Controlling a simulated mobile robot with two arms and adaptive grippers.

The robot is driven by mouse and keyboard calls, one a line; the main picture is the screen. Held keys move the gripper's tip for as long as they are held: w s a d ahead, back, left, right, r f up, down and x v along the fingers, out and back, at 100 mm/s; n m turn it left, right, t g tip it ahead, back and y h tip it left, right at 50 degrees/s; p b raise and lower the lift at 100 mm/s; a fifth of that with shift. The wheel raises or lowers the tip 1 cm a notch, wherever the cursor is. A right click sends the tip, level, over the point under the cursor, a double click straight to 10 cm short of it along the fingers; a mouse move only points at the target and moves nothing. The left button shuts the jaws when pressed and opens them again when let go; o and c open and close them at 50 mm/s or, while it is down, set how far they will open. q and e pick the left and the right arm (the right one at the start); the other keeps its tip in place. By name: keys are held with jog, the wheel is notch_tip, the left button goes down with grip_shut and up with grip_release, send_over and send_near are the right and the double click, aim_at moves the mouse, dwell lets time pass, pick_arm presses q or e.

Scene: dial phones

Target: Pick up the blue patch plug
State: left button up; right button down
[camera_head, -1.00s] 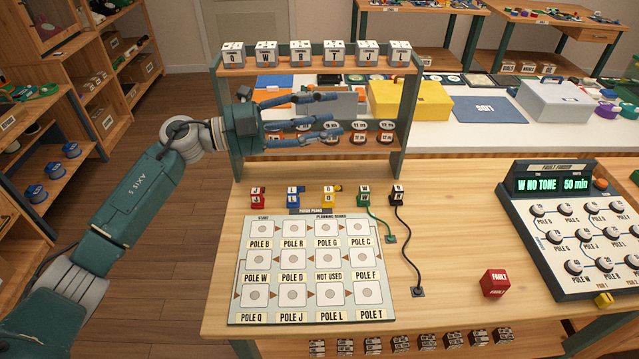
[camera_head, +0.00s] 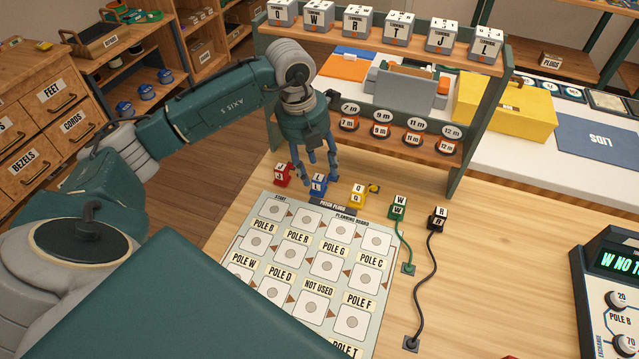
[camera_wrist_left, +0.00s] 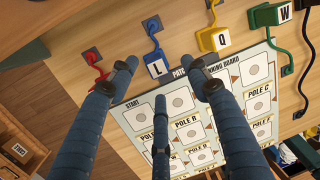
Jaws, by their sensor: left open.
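The blue patch plug (camera_head: 318,186), marked L, stands on the table in the row of patch plugs at the far edge of the planning board. In the left wrist view the blue plug (camera_wrist_left: 157,64) sits between the spread fingers, with its short blue cord behind it. My left gripper (camera_head: 318,176) points down over it with its fingers open around it; I cannot tell if any finger touches it. The gripper's fingers also show in the left wrist view (camera_wrist_left: 162,78). My right gripper is not in view.
A red plug (camera_head: 282,176) stands close on the left and a yellow plug (camera_head: 357,195) on the right. Green (camera_head: 398,208) and black (camera_head: 437,219) plugs with cords are farther right. The planning board (camera_head: 330,222) lies in front. A wooden shelf rack (camera_head: 478,125) stands behind.

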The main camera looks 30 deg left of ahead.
aim_at(317, 177)
pick_arm(q)
jog(key=f, duration=0.1)
jog(key=f+p, duration=0.1)
jog(key=f, duration=0.2)
jog(key=shift+w+a+f, duration=0.1)
jog(key=shift+w+f, duration=0.15)
jog(key=shift+f, duration=0.25)
jog(key=shift+w, duration=0.1)
jog(key=shift+c, duration=1)
jog(key=c, duration=0.9)
grip_shut()
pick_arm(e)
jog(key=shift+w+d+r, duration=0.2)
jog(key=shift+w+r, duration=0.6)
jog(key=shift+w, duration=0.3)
